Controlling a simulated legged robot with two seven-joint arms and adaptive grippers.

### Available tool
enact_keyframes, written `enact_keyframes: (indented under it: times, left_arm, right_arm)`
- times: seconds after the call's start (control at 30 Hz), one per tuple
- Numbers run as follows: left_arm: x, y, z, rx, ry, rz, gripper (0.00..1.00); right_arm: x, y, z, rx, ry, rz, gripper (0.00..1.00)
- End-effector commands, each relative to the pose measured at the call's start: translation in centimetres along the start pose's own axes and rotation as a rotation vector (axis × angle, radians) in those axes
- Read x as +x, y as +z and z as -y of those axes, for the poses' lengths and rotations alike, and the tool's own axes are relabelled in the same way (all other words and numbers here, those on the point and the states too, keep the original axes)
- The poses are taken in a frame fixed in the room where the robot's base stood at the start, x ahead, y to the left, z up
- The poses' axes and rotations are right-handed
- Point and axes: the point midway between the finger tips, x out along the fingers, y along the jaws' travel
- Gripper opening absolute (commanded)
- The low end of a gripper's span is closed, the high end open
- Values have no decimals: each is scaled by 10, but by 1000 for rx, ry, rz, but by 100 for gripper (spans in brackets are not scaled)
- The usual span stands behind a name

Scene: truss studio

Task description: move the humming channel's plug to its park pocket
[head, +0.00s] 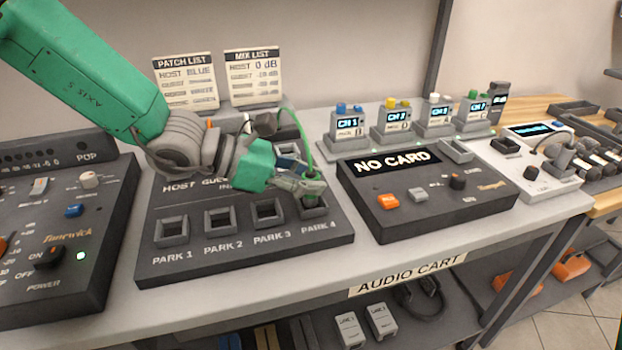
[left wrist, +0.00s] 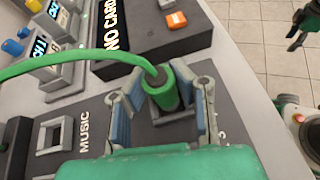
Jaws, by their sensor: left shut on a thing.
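My left gripper (head: 303,186) is shut on a green plug (head: 312,188) with a green cable (head: 300,137) rising from its top. The plug is right at the PARK 4 pocket (head: 317,212); I cannot tell how far inside it is. In the left wrist view the plug (left wrist: 161,90) stands between the fingers (left wrist: 160,112), over the square pocket (left wrist: 178,133). PARK 1 (head: 172,232), PARK 2 (head: 220,221) and PARK 3 (head: 267,213) look empty. A dark shape at the top right of the left wrist view seems to be my right gripper (left wrist: 301,28); its jaws are unclear.
A NO CARD unit (head: 398,200) stands close on the right, with channel blocks (head: 348,122) behind it. A mixer (head: 75,235) is on the left. Two list cards (head: 252,75) stand at the back. My left forearm covers part of the patch panel (head: 150,268).

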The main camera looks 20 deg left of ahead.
Motion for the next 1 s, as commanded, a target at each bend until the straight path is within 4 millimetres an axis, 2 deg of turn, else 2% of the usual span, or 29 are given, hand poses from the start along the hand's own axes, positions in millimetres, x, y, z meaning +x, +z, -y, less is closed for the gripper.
enact_keyframes:
  times: [0.73, 0.77, 1.0]
  left_arm:
    - [5, -11, 0, 0, 0, 1, 0]
    - [5, -10, 0, 0, 0, 0, 26]
    - [4, -10, 0, 0, 0, 0, 28]
  right_arm:
    - [12, 1, 0, 0, 0, 0, 47]
    - [11, 1, 0, 0, 0, 0, 47]
    - [10, 1, 0, 0, 0, 0, 47]
